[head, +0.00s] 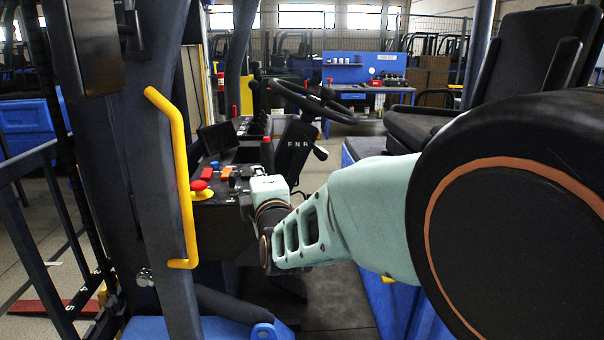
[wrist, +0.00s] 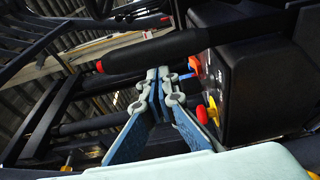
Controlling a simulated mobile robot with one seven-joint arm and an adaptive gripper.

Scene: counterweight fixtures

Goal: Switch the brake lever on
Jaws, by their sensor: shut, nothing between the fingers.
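The brake lever appears to be the black grip with a red end; in the wrist view its long grip (wrist: 150,52) runs across the upper middle, red end to the left. In the head view a black lever with a red tip (head: 267,152) stands on the console, just behind my wrist. My gripper (wrist: 159,76) is shut and empty in the wrist view. Its fingertips are close beside the grip; I cannot tell whether they touch it. In the head view my wrist hides the lever's lower part, and the fingers are barely visible.
A red mushroom button (head: 199,186) on a yellow base and coloured switches sit on the console (head: 225,185) to the left. A yellow grab handle (head: 183,190) stands in front. The steering wheel (head: 310,100) is behind, the seat (head: 520,60) to the right.

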